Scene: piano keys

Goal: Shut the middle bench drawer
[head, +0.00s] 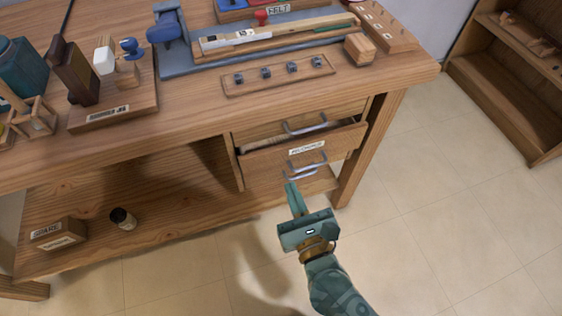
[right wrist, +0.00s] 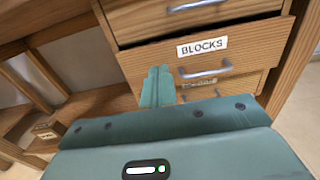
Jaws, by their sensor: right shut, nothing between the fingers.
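The middle bench drawer (head: 275,157) bears a label that reads BLOCKS in the right wrist view (right wrist: 245,47). It stands partly pulled out, and a strip of its inside shows over its front. Its metal handle (head: 307,165) is below the label. My right gripper (head: 291,186) is shut and empty, in front of the drawers and just below and left of that handle in the head view. In the right wrist view its closed fingers (right wrist: 157,86) point at the drawer front, left of the handle. I cannot tell whether they touch. My left gripper is not in view.
The top drawer (head: 270,132) above and the bottom drawer (head: 262,178) below look closed. The workbench top (head: 200,125) holds several tools and wooden blocks. A lower shelf (head: 165,205) carries a SPARE box (head: 60,234). The floor (head: 430,220) right of the bench is clear.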

